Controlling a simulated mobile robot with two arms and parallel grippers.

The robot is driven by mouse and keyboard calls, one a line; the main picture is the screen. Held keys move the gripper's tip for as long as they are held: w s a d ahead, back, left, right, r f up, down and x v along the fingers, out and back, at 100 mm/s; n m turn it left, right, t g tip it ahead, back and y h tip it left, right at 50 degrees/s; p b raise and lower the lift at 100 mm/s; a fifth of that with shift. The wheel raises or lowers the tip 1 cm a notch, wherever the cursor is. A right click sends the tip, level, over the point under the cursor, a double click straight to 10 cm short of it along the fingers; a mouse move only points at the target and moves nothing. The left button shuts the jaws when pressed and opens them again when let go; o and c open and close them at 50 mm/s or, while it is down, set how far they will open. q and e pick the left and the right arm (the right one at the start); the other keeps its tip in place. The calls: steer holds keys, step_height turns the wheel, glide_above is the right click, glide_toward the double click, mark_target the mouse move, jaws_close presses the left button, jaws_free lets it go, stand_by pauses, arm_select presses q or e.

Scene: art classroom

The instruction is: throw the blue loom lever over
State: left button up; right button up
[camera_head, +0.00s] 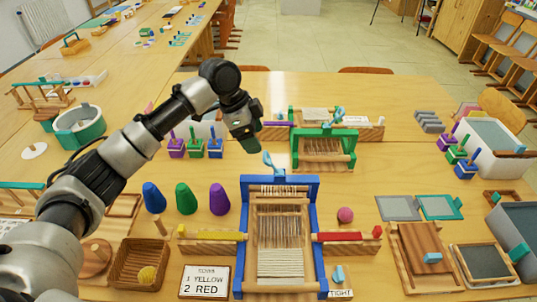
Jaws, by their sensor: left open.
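The blue loom (318,215) stands at the front middle of the table, strung with pale threads. Its lever (268,159) is a small light-blue handle at the loom's far top edge, leaning up and to the left. My left gripper (251,145) hangs just above and left of the lever's tip, pointing down. It is open and looks empty. It appears apart from the lever, though the exact gap is hard to judge. My right gripper is not in view.
A green loom (325,133) with a light-blue lever stands behind. Blue (154,198), green (185,199) and purple (219,199) cones stand left of the blue loom. A pink ball (345,214) lies to its right. A card (205,281) reads "1 YELLOW 2 RED".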

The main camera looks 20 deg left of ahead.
mark_target(264, 153)
arm_select(q)
steer(key=x, duration=0.7)
steer(key=shift+d+f+p, duration=0.1)
steer(key=shift+f+p, duration=0.1)
steer(key=shift+p, duration=0.15)
steer(key=shift+d+f, duration=0.2)
steer(key=shift+f, duration=0.3)
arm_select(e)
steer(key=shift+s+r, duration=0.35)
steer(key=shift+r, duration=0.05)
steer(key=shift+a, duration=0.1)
